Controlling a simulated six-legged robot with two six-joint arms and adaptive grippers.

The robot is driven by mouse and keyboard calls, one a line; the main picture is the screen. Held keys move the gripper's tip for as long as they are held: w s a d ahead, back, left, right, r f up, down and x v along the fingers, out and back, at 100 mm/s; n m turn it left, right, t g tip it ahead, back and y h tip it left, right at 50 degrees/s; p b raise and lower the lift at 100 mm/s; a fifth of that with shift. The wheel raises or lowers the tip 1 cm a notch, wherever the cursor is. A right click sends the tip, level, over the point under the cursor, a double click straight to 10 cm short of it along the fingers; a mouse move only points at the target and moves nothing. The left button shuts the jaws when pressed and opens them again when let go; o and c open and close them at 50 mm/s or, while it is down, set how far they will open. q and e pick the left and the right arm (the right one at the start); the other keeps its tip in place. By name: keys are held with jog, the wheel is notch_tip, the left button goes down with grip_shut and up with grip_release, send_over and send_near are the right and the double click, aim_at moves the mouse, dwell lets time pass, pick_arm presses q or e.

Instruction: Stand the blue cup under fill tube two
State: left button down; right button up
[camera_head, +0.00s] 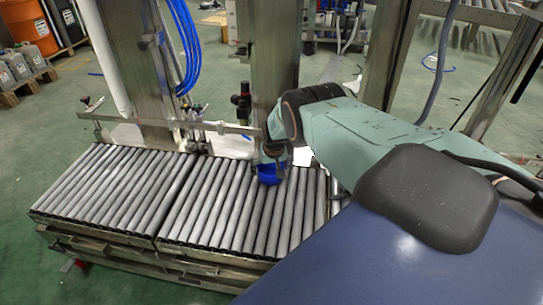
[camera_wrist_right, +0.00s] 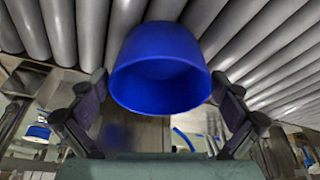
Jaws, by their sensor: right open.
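The blue cup (camera_head: 270,174) is at the roller conveyor (camera_head: 175,200), toward its right part and near its back edge. My right gripper (camera_head: 273,153) is just above and behind it, partly hiding it. In the right wrist view the blue cup (camera_wrist_right: 160,60) lies between the two spread fingers, its open mouth toward the camera. Gaps show between the cup and both fingers, so the gripper is open. I cannot tell if the cup rests fully on the rollers. Thin fill tubes (camera_head: 196,138) hang at the conveyor's back; which one is number two is unclear.
A metal rail (camera_head: 170,123) runs along the conveyor's back. Steel posts (camera_head: 276,55), blue hoses (camera_head: 185,45) and a white pipe (camera_head: 103,60) stand behind it. The rollers left of the cup are clear.

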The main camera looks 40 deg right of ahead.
jog(key=p+v, duration=0.9)
jog(key=v, duration=0.3)
jog(key=shift+r, duration=0.15)
